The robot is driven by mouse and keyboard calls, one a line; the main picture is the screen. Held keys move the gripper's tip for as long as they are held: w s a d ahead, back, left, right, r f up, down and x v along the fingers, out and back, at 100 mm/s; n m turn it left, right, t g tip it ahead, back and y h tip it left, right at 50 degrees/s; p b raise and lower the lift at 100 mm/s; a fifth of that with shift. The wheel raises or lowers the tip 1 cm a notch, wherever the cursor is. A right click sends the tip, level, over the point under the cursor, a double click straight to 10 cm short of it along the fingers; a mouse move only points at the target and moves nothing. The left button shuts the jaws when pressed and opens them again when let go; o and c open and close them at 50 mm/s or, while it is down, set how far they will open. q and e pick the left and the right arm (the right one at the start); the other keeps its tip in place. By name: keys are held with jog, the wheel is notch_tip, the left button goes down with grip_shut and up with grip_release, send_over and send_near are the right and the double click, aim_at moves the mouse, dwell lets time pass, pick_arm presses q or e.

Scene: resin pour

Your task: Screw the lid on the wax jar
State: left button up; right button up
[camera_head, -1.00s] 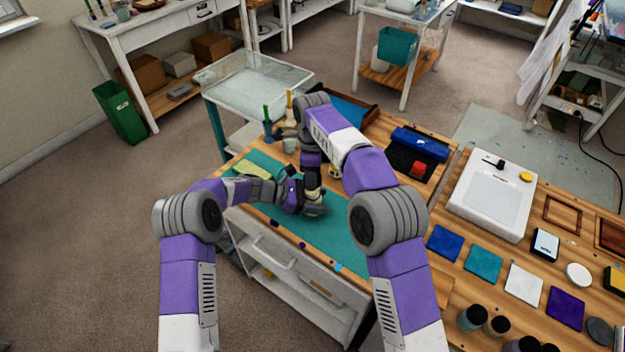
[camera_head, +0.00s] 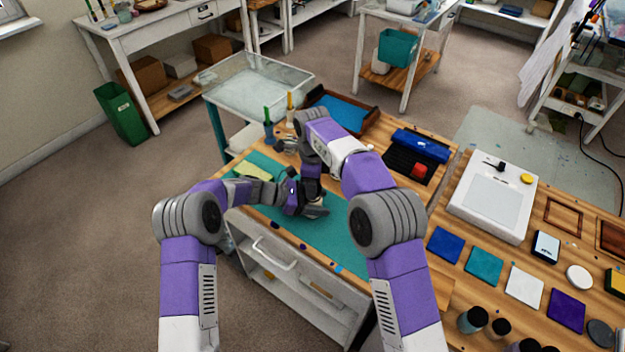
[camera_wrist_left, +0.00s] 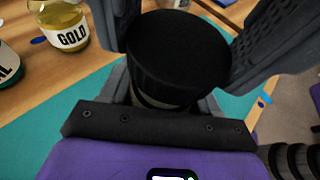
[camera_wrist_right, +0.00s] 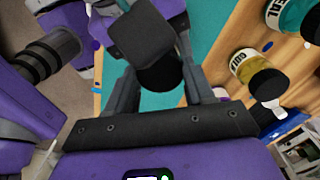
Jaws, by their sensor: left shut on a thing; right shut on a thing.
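My left gripper (camera_head: 314,209) and right gripper (camera_head: 311,190) meet low over the teal mat (camera_head: 325,235), the right one above the left. In the left wrist view, a wide black round lid (camera_wrist_left: 182,55) sits between the left fingers, with a small part of the wax jar (camera_wrist_left: 160,100) showing below it. In the right wrist view, the black lid (camera_wrist_right: 160,78) shows between the right fingers, which are closed about it. The left gripper is shut on the jar, mostly hidden. I cannot tell how tightly the lid sits on the jar.
A gold-labelled jar (camera_wrist_left: 66,30) stands close by; it also shows in the right wrist view (camera_wrist_right: 252,65) beside a teal jar (camera_wrist_right: 290,15). A yellow pad (camera_head: 254,171) lies at the mat's left, and a blue-lined tray (camera_head: 343,112) stands behind. The mat's front right is clear.

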jog(key=shift+f, duration=0.7)
dwell(0.5)
jog(key=o, duration=1)
jog(key=shift+r, duration=2.3)
jog(key=shift+c, duration=0.4)
